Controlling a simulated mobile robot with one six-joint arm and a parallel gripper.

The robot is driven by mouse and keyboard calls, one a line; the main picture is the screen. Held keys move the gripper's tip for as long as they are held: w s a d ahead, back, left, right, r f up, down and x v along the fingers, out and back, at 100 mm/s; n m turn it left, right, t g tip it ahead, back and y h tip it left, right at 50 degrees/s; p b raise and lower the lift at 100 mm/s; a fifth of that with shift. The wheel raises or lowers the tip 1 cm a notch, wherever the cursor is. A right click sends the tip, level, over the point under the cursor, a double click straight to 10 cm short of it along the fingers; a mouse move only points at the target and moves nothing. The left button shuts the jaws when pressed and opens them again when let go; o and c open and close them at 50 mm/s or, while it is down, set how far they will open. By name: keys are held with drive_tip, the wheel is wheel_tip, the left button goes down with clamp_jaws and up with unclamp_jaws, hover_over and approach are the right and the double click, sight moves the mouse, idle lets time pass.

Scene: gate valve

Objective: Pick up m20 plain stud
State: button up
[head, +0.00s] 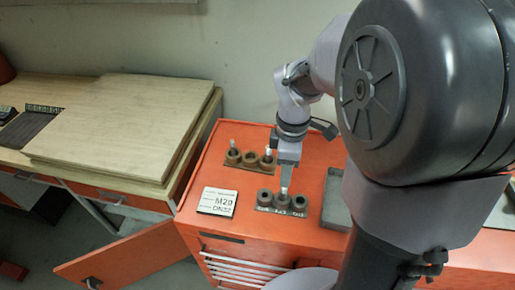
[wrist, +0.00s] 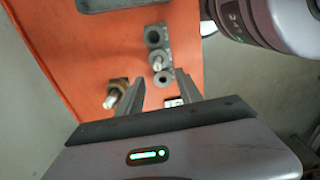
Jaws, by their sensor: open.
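A grey three-hole block (head: 267,208) stands on the orange cabinet top. A pale metal stud (head: 284,190) stands upright in its middle hole; it also shows in the wrist view (wrist: 158,61). A brown block (head: 250,160) behind and to the left holds two more pale studs, one at its left (head: 232,144) and one at its right (head: 268,152). One stud (wrist: 113,97) shows left of the fingers in the wrist view. I cannot read stud sizes.
A white card (head: 217,202) reading M20 lies left of the grey block. A grey tray (head: 336,203) lies to the right. A wooden bench (head: 125,120) stands at the left. An orange door (head: 120,262) hangs open at the front left. Bare orange top lies between the blocks.

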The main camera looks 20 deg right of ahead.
sight(284, 190)
drive_tip(key=f+b, duration=0.2)
drive_tip(key=f, duration=0.3)
drive_tip(key=f+b, duration=0.1)
drive_tip(key=f, duration=0.4)
drive_tip(key=shift+w+d+f+b, duration=0.2)
drive_tip(key=shift+f+b, duration=0.15)
drive_tip(key=shift+r, duration=0.1)
clamp_jaws()
